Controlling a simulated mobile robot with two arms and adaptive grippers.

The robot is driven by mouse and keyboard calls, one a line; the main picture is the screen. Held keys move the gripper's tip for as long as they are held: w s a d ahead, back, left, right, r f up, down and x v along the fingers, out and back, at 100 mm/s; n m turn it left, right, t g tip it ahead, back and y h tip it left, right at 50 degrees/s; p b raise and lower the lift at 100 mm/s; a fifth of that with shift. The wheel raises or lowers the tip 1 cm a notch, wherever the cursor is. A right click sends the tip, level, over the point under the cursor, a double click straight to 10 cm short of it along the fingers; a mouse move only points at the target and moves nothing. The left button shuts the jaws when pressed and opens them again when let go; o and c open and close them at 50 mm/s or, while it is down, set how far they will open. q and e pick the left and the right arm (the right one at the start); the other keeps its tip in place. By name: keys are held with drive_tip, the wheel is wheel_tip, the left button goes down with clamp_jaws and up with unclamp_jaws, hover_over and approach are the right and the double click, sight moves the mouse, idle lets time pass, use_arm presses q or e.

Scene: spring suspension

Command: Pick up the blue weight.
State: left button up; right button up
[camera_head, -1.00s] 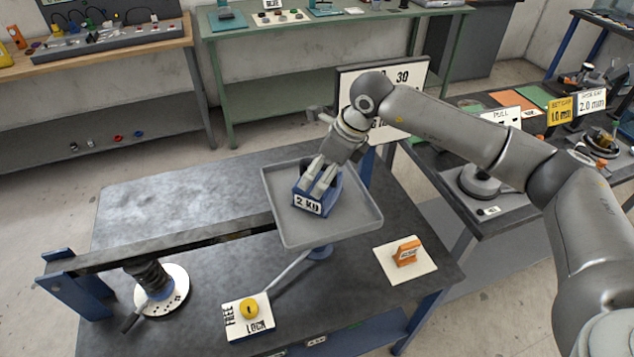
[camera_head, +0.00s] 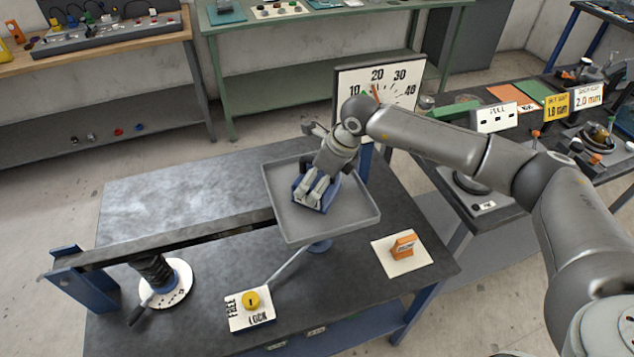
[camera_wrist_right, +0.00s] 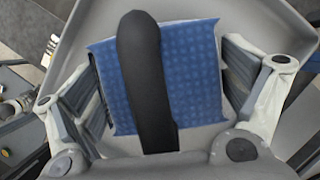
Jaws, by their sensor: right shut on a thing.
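The blue weight (camera_head: 327,203) sits in the grey tray (camera_head: 371,219) at the end of the long beam. My right gripper (camera_head: 313,196) reaches down over it, and its fingers cover most of the weight's front. In the right wrist view the weight (camera_wrist_right: 196,75) is a blue block with a black handle (camera_wrist_right: 141,70) across its top. The fingers (camera_wrist_right: 160,95) are on both sides of the block, shut on it. I cannot tell whether the weight is clear of the tray floor. My left gripper is not in view.
A dial board (camera_head: 345,76) stands close behind my right wrist. The beam (camera_head: 180,241) runs left over the table (camera_head: 150,195). A yellow knob (camera_head: 251,299) and an orange block (camera_head: 403,245) are in front. The table's back left is clear.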

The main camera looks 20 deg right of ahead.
drive_tip(key=c, duration=0.5)
drive_tip(key=shift+w+r, duration=0.2)
drive_tip(key=shift+r, duration=0.15)
drive_tip(key=shift+c, duration=0.2)
drive_tip(key=shift+w, duration=0.1)
